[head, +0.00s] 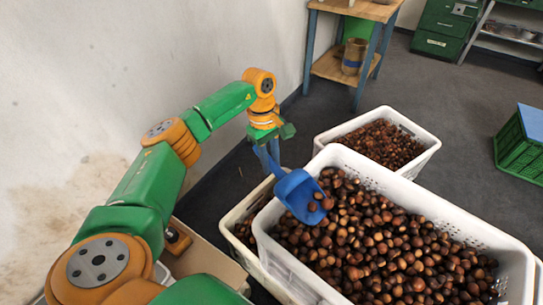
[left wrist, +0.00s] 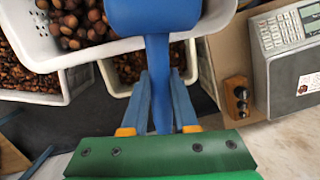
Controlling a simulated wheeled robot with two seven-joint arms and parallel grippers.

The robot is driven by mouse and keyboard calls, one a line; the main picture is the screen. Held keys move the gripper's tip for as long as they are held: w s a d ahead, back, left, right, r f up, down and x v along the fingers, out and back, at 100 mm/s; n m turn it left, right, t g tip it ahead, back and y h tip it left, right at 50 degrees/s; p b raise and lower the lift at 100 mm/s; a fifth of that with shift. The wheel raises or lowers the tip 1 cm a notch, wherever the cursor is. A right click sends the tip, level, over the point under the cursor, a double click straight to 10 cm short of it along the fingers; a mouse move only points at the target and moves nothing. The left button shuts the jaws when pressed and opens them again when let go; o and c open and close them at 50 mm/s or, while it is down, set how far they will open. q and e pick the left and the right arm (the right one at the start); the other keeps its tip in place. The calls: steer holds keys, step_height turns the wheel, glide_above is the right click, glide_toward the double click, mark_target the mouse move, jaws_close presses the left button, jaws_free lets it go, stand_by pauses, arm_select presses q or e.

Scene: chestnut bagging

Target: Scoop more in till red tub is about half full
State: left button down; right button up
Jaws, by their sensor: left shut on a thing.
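My left gripper (head: 271,146) is shut on the handle of a blue scoop (head: 296,191). The scoop's bowl is over the left corner of a large white crate (head: 476,232) of chestnuts (head: 385,245), and a few chestnuts show at its front edge. I cannot tell whether the bowl touches the heap. In the left wrist view the scoop handle (left wrist: 158,60) runs between the two fingers, and the bowl is at the top, its inside hidden. No red tub shows in either view. My right gripper is out of view.
A white crate of smaller nuts (head: 425,151) stands behind the large crate. Another pale crate (head: 247,204) is partly hidden at its left. A wooden table (head: 361,10) and a green crate (head: 520,153) stand farther off. A scale-like device (left wrist: 284,61) shows in the left wrist view.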

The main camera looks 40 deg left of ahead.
arm_select(q)
steer(key=s+d+r+t+y+p, duration=0.2)
steer(key=d+r+y+p, duration=0.8)
steer(key=p, duration=0.3)
steer(key=shift+s+d+r+y, duration=0.3)
steer(key=shift+d+r, duration=0.25)
